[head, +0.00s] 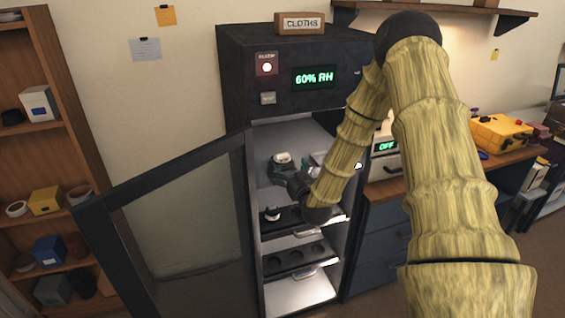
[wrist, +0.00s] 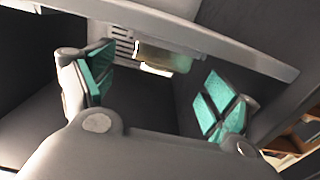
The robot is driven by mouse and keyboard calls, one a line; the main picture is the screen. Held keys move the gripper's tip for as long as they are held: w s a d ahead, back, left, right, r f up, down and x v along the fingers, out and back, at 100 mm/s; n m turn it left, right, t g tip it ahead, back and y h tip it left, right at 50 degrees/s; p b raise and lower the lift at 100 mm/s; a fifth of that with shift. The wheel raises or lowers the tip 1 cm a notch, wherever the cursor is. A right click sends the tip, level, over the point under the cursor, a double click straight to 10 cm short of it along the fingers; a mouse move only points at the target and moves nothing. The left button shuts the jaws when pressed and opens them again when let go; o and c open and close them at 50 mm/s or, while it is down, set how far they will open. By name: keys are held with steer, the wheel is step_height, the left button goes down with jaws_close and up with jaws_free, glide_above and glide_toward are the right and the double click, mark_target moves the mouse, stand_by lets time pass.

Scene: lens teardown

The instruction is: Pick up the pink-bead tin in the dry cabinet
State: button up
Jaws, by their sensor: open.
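The dry cabinet (head: 235,75) stands open, and my arm reaches into its upper compartment. My gripper (head: 292,178) is inside, partly hidden by the wrist. In the wrist view my gripper (wrist: 163,84) is open, its teal-padded fingers wide apart with nothing held between them. A small pale, see-through container (wrist: 165,57) shows beyond the fingers, near a slatted vent. No pink shows on it, so I cannot tell whether it is the pink-bead tin. A small white-topped item (head: 283,158) shows beside the gripper in the head view, too small to identify.
The glass door (head: 190,215) is swung open to the left. A pale ledge (wrist: 235,55) crosses the wrist view close to the fingers. A wooden bench is at right.

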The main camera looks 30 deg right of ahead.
mark_target(283, 158)
steer(key=shift+w+d+r+p, duration=0.2)
steer(key=shift+w+r+p, duration=0.1)
steer(key=shift+w+p, duration=0.35)
steer(key=p+x, duration=0.1)
steer(key=x, duration=0.2)
steer(key=shift+w+d+p, duration=0.15)
steer(key=shift+w+p, duration=0.3)
steer(key=shift+w, duration=0.2)
steer(key=c, duration=1.1)
